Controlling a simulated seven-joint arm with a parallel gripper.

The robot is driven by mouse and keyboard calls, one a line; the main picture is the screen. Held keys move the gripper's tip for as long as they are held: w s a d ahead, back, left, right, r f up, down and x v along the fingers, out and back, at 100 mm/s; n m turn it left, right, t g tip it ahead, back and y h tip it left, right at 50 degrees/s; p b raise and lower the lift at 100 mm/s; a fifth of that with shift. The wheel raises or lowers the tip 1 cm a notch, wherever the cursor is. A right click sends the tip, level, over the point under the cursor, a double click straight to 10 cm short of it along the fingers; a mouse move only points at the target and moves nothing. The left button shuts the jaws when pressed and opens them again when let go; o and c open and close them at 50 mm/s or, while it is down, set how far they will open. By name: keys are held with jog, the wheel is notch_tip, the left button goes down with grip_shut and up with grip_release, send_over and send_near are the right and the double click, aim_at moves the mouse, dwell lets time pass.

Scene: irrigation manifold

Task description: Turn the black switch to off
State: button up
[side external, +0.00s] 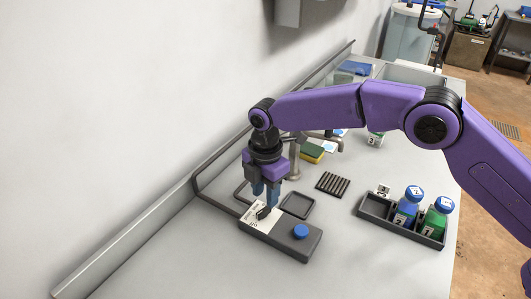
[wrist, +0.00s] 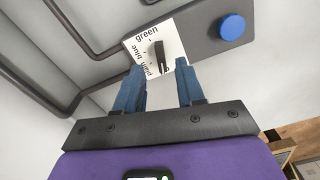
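The black switch (wrist: 160,57) stands on a white label plate (wrist: 143,46) on a grey box. It is long and narrow, and lies roughly up and down in the wrist view. The words "green", "blue" and "plain" show around it; a label at the lower right is mostly hidden. In the side view the switch (side external: 263,213) is just under my gripper (side external: 265,197). In the wrist view my gripper (wrist: 159,66) is open, one blue finger on each side of the switch's near end, with gaps. I cannot tell which end of the switch is its pointer.
A blue round button (wrist: 231,27) is on the same box (side external: 285,240). A bent grey pipe (side external: 205,180) runs along the wall behind. A small black tray (side external: 298,204) lies beside the box. A rack (side external: 375,207) with bottles stands to the right.

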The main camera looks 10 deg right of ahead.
aim_at(266, 208)
notch_tip(266, 208, up, 13)
dwell(0.3)
jog(key=shift+f, duration=0.1)
dwell(0.4)
jog(key=s+d+r+m, duration=0.3)
jog(key=s+d+m, duration=0.3)
jog(key=s+d, duration=0.95)
jog(key=s+d+f+m, duration=0.2)
jog(key=s+d+f, duration=0.1)
jog(key=s+d, duration=0.5)
jog(key=s+d+f+m, duration=0.3)
jog(key=s+d, duration=0.6)
jog(key=d, duration=0.4)
jog(key=shift+d+m, duration=0.25)
jog(key=shift+m, duration=0.05)
